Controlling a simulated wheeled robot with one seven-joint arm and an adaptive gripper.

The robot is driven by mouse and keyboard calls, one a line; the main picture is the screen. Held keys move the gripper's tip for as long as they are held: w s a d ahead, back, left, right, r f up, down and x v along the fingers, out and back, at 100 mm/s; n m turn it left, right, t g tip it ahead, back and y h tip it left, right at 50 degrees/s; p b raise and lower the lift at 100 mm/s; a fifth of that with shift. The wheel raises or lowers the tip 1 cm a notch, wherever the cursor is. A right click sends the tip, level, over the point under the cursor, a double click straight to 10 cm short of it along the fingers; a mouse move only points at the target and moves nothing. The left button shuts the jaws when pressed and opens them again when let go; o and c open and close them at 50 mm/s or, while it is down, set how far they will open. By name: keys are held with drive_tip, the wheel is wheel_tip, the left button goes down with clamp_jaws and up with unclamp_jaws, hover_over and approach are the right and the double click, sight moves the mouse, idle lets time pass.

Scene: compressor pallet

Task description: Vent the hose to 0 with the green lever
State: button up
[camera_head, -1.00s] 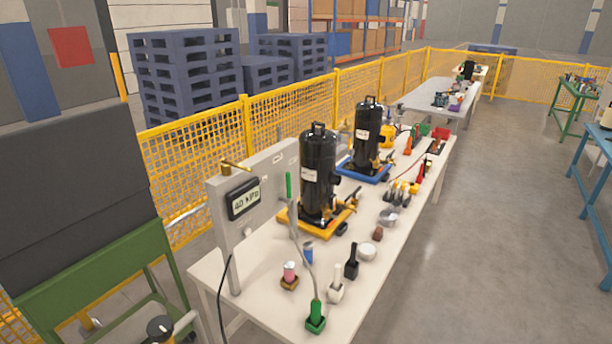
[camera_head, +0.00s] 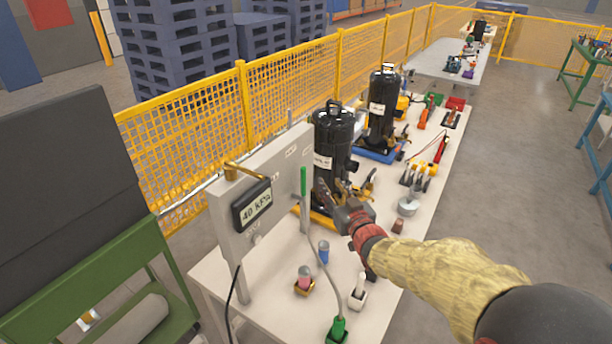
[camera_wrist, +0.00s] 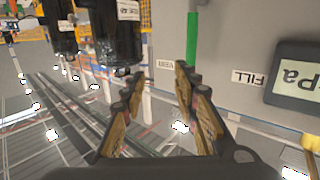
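The green lever (camera_head: 303,182) stands upright on the right part of the grey panel (camera_head: 285,150); in the wrist view it (camera_wrist: 192,38) is just beyond the right finger. The display (camera_head: 252,204) on the panel reads 40 kPa. A grey hose (camera_head: 318,262) runs down from below the lever to a green fitting (camera_head: 337,328) on the table. My gripper (camera_head: 330,187) is just right of the lever in the head view, open and empty; its spread fingers (camera_wrist: 160,76) show in the wrist view. Contact with the lever is not visible.
The black compressor (camera_head: 332,150) stands close behind my gripper, with a second one (camera_head: 382,110) farther back. A brass handle (camera_head: 247,171) sticks out at the panel's top. Several small tools and a pink-topped item (camera_head: 304,278) stand on the white table (camera_head: 265,312). Yellow fencing (camera_head: 190,135) runs behind.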

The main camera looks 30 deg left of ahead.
sight(305, 178)
drive_tip(key=shift+n+y, duration=0.5)
drive_tip(key=shift+y, duration=0.4)
drive_tip(key=w+a, duration=0.1)
drive_tip(key=a, duration=0.2)
drive_tip(key=a+f+b, duration=0.1)
drive_tip(key=a, duration=0.3)
drive_tip(key=w+a, duration=0.1)
drive_tip(key=a, duration=0.2)
drive_tip(key=shift+w+a+f, duration=0.2)
drive_tip(key=shift+w+a, duration=0.1)
drive_tip(key=shift+w, duration=0.05)
drive_tip(key=shift+c, duration=0.2)
drive_tip(key=c, duration=0.7)
clamp_jaws()
